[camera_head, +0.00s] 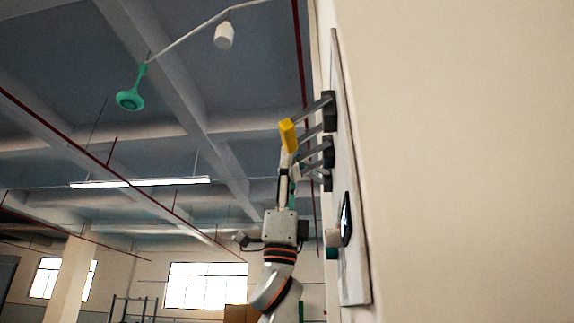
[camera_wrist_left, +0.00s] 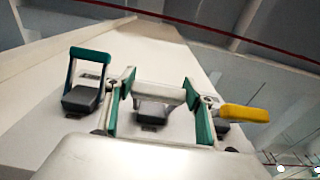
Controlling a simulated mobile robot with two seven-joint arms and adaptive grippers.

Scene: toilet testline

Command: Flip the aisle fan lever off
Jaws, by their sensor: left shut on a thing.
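A wall panel (camera_head: 352,270) carries a row of levers on dark bases. In the left wrist view the lever with the teal handle (camera_wrist_left: 72,68) is at left, one with a pale handle (camera_wrist_left: 158,92) is in the middle, and one with a yellow handle (camera_wrist_left: 245,113) is at right. The yellow handle (camera_head: 288,135) sticks out from the panel in the head view. My left gripper (camera_wrist_left: 159,88) is shut on the middle lever's pale handle, with a teal-padded finger at each end. In the head view my left gripper (camera_head: 291,168) is just below the yellow handle. The labels are unreadable.
A plain wall (camera_head: 460,160) fills the right side. A green fixture (camera_head: 130,100) and a white fixture (camera_head: 224,36) hang from the ceiling. The air left of my arm is open.

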